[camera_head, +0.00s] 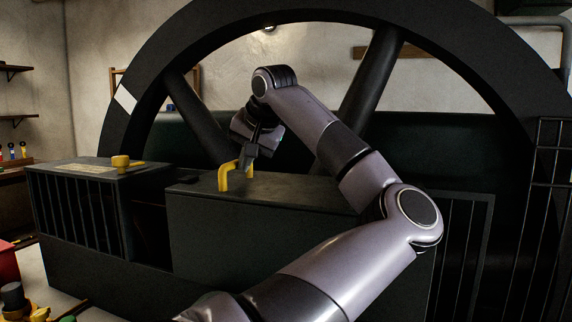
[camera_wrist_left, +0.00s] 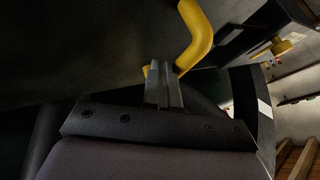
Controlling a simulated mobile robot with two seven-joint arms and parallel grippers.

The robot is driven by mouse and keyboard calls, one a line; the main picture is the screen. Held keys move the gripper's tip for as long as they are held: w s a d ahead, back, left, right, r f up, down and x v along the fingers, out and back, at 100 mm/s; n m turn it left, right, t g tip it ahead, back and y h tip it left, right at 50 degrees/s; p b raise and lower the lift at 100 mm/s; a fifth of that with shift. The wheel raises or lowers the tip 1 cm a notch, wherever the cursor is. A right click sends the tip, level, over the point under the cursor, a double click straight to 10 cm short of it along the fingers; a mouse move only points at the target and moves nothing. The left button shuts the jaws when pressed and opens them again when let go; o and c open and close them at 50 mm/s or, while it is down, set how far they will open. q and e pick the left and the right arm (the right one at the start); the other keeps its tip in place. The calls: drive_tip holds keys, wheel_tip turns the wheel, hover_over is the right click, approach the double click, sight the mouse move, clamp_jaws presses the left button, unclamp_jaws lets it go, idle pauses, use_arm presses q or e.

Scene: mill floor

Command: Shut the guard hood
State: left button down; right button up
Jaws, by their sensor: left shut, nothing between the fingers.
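The guard hood (camera_head: 265,225) is a dark box with a yellow handle (camera_head: 222,180) on its top, in front of a big wheel. An open gap separates its left side from a slotted dark housing (camera_head: 75,205). My left gripper (camera_head: 246,160) is shut and empty, pointing down right at the handle. In the left wrist view the shut fingers (camera_wrist_left: 164,85) lie beside the lower end of the yellow handle (camera_wrist_left: 198,35). They look very close to it; I cannot tell whether they touch. My right gripper is not in view.
A yellow catch (camera_head: 121,161) sits on top of the slotted housing. The large dark flywheel (camera_head: 130,75) rises behind the hood. A wire mesh guard (camera_head: 549,190) stands at the right. Red, yellow and black items (camera_head: 14,297) lie at the lower left.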

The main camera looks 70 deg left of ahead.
use_arm(q)
drive_tip(key=p, duration=0.3)
hover_over(191, 180)
drive_tip(key=shift+s+a+r, duration=0.1)
drive_tip(key=shift+s+a, duration=0.2)
drive_tip(key=shift+s, duration=0.15)
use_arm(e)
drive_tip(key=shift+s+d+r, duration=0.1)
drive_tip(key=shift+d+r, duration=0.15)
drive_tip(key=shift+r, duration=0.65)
